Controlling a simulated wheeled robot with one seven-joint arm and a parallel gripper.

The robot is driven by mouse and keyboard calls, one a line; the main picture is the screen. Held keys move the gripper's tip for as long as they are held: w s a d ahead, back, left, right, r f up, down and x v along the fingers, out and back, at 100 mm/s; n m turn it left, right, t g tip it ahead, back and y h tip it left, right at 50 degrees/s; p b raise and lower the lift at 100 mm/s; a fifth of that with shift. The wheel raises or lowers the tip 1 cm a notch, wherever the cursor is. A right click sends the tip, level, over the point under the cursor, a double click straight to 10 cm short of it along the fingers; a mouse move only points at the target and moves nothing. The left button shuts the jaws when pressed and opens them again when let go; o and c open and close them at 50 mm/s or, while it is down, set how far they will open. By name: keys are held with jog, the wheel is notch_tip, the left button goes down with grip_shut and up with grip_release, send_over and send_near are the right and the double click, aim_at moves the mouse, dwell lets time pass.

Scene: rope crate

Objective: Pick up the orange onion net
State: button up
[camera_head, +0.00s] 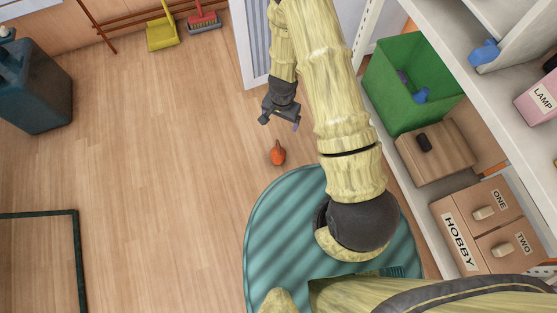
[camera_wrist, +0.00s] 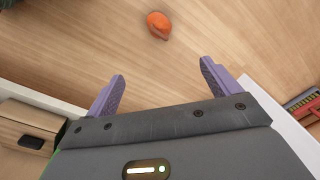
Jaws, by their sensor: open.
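The orange onion net (camera_head: 277,153) is a small rounded orange bundle with a narrow top, lying on the wooden floor just beyond the teal striped mat. In the wrist view the onion net (camera_wrist: 158,24) lies at the top, ahead of the fingertips and near the middle between them. My gripper (camera_head: 280,118) hangs from the arm close to the net, slightly farther from the mat in the head view. In the wrist view the two purple fingers of my gripper (camera_wrist: 163,68) are spread apart with only floor between them. They do not touch the net.
The teal round mat (camera_head: 262,240) lies near my base. Shelving on the right holds a green crate (camera_head: 395,110), a wooden box (camera_head: 450,165) and HOBBY drawers (camera_head: 447,210). A blue jug (camera_head: 35,90) stands at left. The floor left of the net is clear.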

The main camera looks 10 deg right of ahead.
notch_tip(320, 180, down, 7)
jog(key=b, duration=0.1)
jog(key=shift+s+m+b, duration=0.3)
jog(key=shift+s+b, duration=0.05)
jog(key=shift+b, duration=0.05)
jog(key=shift+a+r, duration=0.1)
jog(key=shift+r, duration=0.05)
notch_tip(320, 180, down, 12)
jog(key=b, duration=0.7)
jog(key=f+b, duration=0.1)
jog(key=f, duration=0.1)
jog(key=f+b, duration=0.1)
jog(key=b, duration=0.1)
jog(key=f+b, duration=0.1)
jog(key=f, duration=0.1)
jog(key=shift+w+a+f+b, duration=0.25)
jog(key=shift+a+f+b, duration=0.05)
jog(key=shift+b, duration=0.1)
jog(key=shift+r, duration=0.1)
